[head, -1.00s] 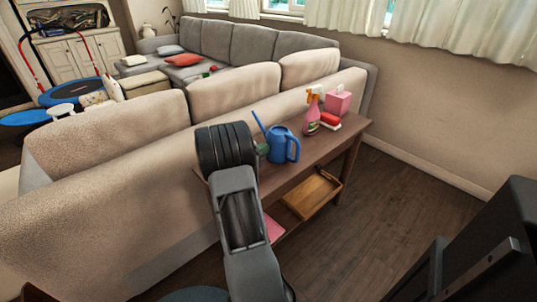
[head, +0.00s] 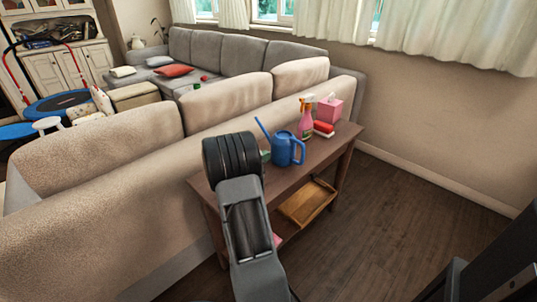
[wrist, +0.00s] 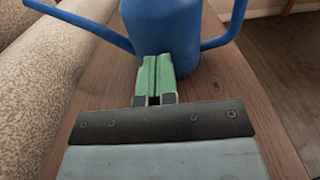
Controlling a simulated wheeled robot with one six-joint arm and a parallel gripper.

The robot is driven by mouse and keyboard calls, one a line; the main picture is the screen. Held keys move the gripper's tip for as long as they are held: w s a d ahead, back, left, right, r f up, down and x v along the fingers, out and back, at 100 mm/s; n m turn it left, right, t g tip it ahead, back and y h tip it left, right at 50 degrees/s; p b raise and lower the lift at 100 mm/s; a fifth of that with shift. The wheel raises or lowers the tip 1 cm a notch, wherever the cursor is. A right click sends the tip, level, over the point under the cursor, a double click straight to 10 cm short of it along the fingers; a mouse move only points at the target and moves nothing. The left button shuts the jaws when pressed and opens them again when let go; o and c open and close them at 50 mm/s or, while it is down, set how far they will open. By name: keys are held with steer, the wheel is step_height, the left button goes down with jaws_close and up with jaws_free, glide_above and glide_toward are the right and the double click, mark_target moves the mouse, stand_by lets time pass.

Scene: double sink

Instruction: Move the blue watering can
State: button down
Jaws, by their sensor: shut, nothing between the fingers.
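The blue watering can (head: 287,149) stands upright on the narrow wooden table behind the beige sofa. Its spout points left and its handle is on the right. In the wrist view the can (wrist: 165,35) fills the top middle, with its top cut off. My gripper (wrist: 155,75) has its green fingers together with nothing between them. The fingertips are just in front of the can's body in the picture; I cannot tell whether they touch it. In the head view my arm hides most of the gripper, and a bit of green (head: 265,156) shows beside the can.
On the wooden table (head: 330,153), a pink spray bottle (head: 306,122), a red and white item (head: 323,129) and a pink tissue box (head: 329,110) stand right of the can. A wooden tray (head: 306,203) is on the lower shelf. The beige sofa (head: 80,220) borders the table's left.

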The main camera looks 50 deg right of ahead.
steer(key=a, duration=0.3)
steer(key=w+a+p, duration=0.1)
steer(key=a, duration=0.3)
steer(key=w+a, duration=0.1)
steer(key=a, duration=0.3)
steer(key=shift+a+p, duration=0.1)
steer(key=shift+p, duration=0.3)
steer(key=s+a+r+m+y+p, duration=0.3)
steer(key=a+r+m+p, duration=0.15)
steer(key=r+p, duration=0.2)
steer(key=s+a+r+m+y+p, duration=0.35)
steer(key=a+r+p, duration=0.2)
steer(key=r, duration=0.25)
steer(key=s+a+r+m+t+y+p, duration=0.2)
steer(key=a+r+m+t+y+p, duration=0.1)
steer(key=a, duration=0.7)
steer(key=s+a+r+m+t+y+p, duration=0.2)
steer(key=a+r+m+t+y+p, duration=0.1)
steer(key=a+r+y+p, duration=0.5)
steer(key=a+r+m+p, duration=0.1)
steer(key=a+r, duration=0.2)
steer(key=r, duration=0.1)
steer(key=shift+a+r+m, duration=0.15)
steer(key=shift+a+m, duration=0.05)
steer(key=shift+m, duration=0.2)
steer(key=shift+s, duration=0.1)
